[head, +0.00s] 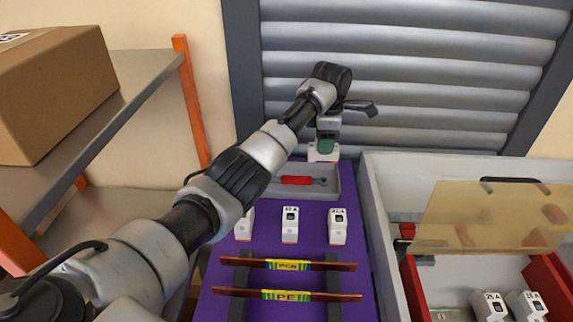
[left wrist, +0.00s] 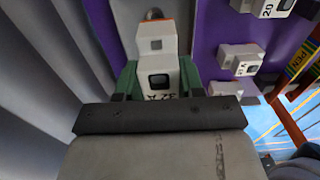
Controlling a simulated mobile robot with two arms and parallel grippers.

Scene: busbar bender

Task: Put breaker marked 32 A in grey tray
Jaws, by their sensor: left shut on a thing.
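My left gripper (head: 326,147) is shut on a white breaker (head: 322,156) at the far end of the purple mat. In the left wrist view the same breaker (left wrist: 157,45) sits between the green fingers (left wrist: 158,75), and its label reads 32 A. The grey tray (head: 335,178) lies at the back of the mat, with a red-handled tool (head: 297,180) in it. In the head view the held breaker shows at the tray's back right edge; I cannot tell its height or whether it touches the tray. My right gripper is not in view.
Other breakers stand on the purple mat (head: 265,245): one in the middle (head: 290,226), one right (head: 338,228), one partly behind my arm (head: 244,226). PEN (head: 288,265) and PE (head: 287,295) bars lie in front. A light box (head: 372,200) with more breakers stands right, a shelf (head: 120,110) left.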

